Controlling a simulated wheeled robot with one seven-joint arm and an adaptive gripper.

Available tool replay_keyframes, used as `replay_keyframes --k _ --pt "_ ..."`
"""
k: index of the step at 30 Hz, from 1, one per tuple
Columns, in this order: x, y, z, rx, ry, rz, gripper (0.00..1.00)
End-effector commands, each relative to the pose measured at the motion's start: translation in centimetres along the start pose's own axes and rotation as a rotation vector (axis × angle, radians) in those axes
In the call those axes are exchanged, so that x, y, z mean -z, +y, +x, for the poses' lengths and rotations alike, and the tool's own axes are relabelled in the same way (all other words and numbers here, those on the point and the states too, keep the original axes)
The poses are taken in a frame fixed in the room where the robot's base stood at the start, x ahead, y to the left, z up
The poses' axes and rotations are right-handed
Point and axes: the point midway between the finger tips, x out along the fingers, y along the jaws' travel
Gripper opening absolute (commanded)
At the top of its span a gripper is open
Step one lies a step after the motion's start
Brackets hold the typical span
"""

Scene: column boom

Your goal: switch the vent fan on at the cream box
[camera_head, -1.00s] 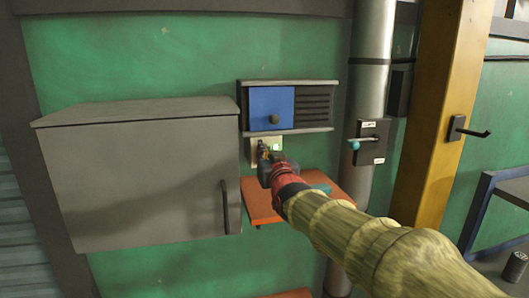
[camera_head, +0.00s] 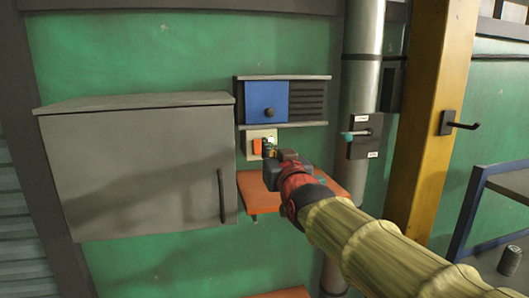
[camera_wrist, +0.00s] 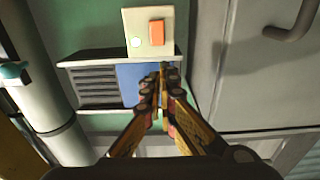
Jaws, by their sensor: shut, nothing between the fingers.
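The cream box (camera_head: 249,135) is on the green wall under the blue-fronted unit. It carries an orange rocker switch (camera_head: 257,146) and a small lamp that glows green (camera_head: 271,140). The wrist view shows the box (camera_wrist: 139,18), the switch (camera_wrist: 157,32) and the bright greenish lamp (camera_wrist: 137,41) unobstructed. My gripper (camera_head: 268,150) is shut and empty, in front of the box's lower right side in the head view. In the wrist view its fingertips (camera_wrist: 159,74) are below the switch in the picture and look apart from it. The exact gap is hard to judge.
A grey cabinet (camera_head: 135,165) stands out at the left. The blue-fronted unit (camera_head: 266,101) is above the box and an orange shelf (camera_head: 258,200) is below. A pipe (camera_head: 361,70) with a teal-tipped lever (camera_head: 347,136) and a yellow post (camera_head: 437,110) are at the right.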

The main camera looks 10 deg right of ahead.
Motion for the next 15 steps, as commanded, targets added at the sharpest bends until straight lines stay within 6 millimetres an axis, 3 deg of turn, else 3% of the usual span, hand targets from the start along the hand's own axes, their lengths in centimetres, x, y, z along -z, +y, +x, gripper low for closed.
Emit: replay_keyframes --k 6,15 --pt "0.3 0.0 -2.6 0.0 -0.002 0.001 0.0" --pt "0.5 0.0 -3.2 0.0 -0.002 0.0 0.0"
